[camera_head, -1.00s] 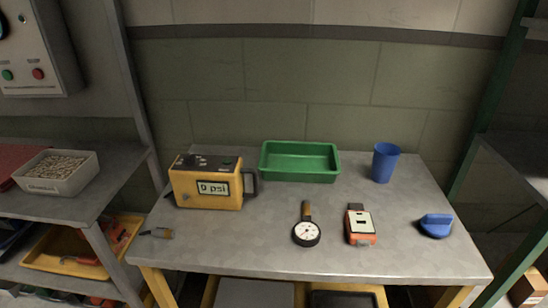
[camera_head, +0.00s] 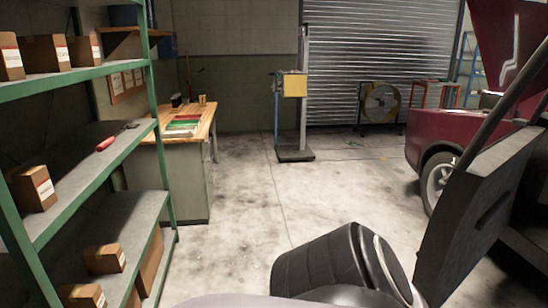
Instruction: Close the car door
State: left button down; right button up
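A dark red car (camera_head: 425,132) stands at the right, with its front wheel (camera_head: 438,178) showing and a raised red panel above it. A dark panel (camera_head: 465,225) with a slanted frame bar rising to the upper right is in the right foreground. It looks like the inner side of the car door, standing open; its hinge side and most of the car are hidden or out of view. Neither of my grippers is in view.
Green shelving (camera_head: 105,70) with cardboard boxes lines the left. A wooden-topped workbench (camera_head: 150,133) stands beyond it. A yellow box on a stand (camera_head: 293,84) and a fan (camera_head: 381,102) are near the roller shutter (camera_head: 350,45). The middle floor is clear.

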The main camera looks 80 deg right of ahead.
aim_at(474, 207)
jog(key=z, duration=4.15)
jog(key=i+j+z, duration=0.2)
jog(key=z, duration=0.2)
jog(key=i+j+z, duration=0.2)
jog(key=z, duration=0.2)
jog(key=i+j+z, duration=0.1)
jog(key=j, duration=0.3)
jog(key=i+j+z, duration=0.15)
jog(key=j, duration=0.25)
jog(key=i+j, duration=0.2)
jog(key=j, duration=0.2)
jog(key=i+j, duration=0.2)
jog(key=j, duration=0.2)
jog(key=i+j, duration=0.25)
jog(key=j, duration=0.15)
jog(key=l+z, duration=0.05)
